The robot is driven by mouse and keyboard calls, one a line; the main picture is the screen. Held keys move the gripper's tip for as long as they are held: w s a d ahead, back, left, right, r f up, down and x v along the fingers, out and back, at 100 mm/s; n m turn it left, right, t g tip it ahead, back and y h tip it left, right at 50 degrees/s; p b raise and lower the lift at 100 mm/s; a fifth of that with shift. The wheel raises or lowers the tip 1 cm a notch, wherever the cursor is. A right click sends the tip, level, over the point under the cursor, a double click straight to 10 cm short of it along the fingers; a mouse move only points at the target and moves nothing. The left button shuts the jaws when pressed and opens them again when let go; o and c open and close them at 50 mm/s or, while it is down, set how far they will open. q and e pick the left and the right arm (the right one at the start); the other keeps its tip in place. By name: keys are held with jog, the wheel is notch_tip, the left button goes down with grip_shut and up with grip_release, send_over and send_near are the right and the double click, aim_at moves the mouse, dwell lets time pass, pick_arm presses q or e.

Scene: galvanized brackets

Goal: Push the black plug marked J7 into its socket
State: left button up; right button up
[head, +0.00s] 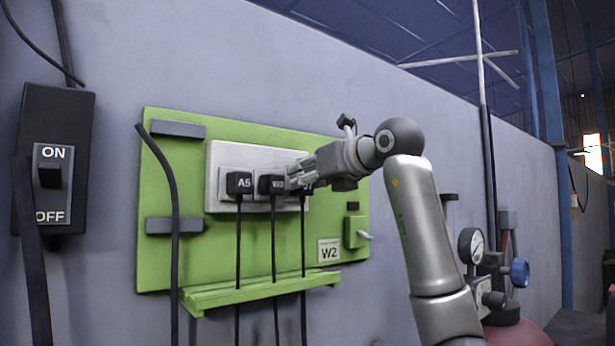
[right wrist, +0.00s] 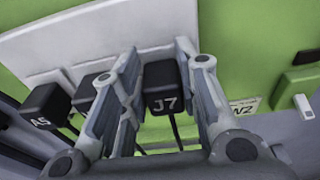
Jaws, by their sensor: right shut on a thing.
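The black plug marked J7 (right wrist: 163,88) is between the fingers of my right gripper (right wrist: 164,66) in the right wrist view, its label facing the camera. In the head view my right gripper (head: 293,177) is shut on it and hides most of it; a dark bit of the plug (head: 308,187) shows below the fingers. The plug is at the right end of the pale socket strip (head: 222,160), and its cable hangs down. I cannot tell whether there is a gap between plug and socket. My left gripper is not in view.
Two more black plugs, A5 (head: 239,183) and a middle one (head: 271,185), sit in the strip just left of the J7 plug. A green ledge (head: 260,289) juts out below. A W2 label (head: 329,250) and a small latch (head: 355,232) are to the right.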

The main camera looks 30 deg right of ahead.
jog(key=shift+w, duration=0.1)
jog(key=o, duration=1)
jog(key=shift+o, duration=0.2)
jog(key=s+r, duration=0.1)
jog(key=s, duration=1.1)
jog(key=shift+d+r, duration=0.4)
jog(key=shift+w, duration=0.1)
